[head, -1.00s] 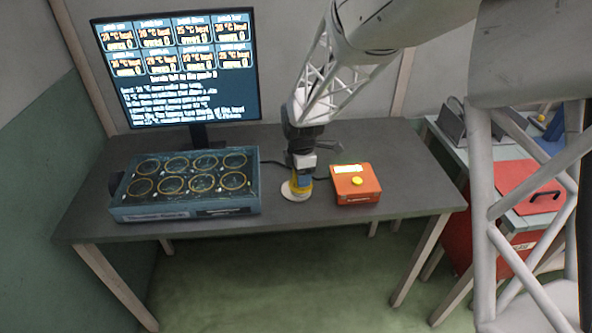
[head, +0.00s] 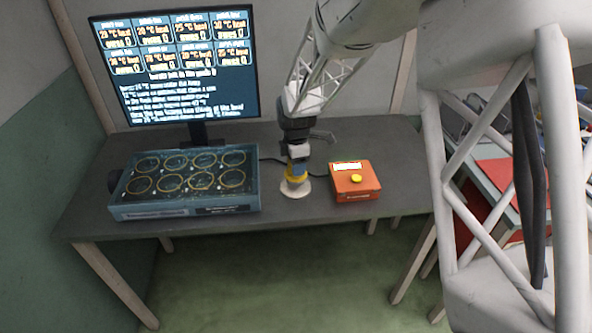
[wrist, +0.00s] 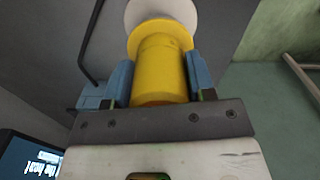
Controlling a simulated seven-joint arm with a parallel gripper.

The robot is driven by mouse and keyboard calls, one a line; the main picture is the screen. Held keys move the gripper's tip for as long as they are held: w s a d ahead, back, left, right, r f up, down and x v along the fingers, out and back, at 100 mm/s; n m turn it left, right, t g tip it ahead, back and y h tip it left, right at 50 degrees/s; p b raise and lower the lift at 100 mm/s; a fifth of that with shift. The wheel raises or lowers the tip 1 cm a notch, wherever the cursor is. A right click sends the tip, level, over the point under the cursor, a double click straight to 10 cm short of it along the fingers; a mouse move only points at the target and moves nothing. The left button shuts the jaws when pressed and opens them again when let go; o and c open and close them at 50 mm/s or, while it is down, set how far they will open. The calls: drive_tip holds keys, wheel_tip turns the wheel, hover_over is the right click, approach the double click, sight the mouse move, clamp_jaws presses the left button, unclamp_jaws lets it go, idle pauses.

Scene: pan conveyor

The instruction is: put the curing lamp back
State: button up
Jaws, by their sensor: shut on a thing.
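The curing lamp (wrist: 162,72) is a yellow cylinder with a wider yellow rim at its far end. It fills the space between the blue fingers of my gripper (wrist: 160,88) in the wrist view. In the head view my gripper (head: 297,171) points down over the table and is shut on the lamp, whose yellow part shows just below the fingers. A white round disc (head: 296,190) lies directly under the lamp; it also shows beyond the rim in the wrist view (wrist: 150,10). I cannot tell whether lamp and disc touch.
An orange box (head: 355,183) with a yellow button stands close right of my gripper. A tray with several ringed wells (head: 185,211) stands to the left. A monitor (head: 178,65) stands behind it. A black cable runs behind my gripper. The grey table's (head: 270,226) front strip is clear.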

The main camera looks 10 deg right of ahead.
drive_tip(key=shift+f, duration=1.3)
drive_tip(key=o, duration=1.1)
drive_tip(key=shift+f, duration=0.15)
drive_tip(key=shift+o, duration=0.2)
wheel_tip(320, 180, up, 12)
drive_tip(key=shift+f, duration=0.1)
drive_tip(key=shift+r, duration=0.25)
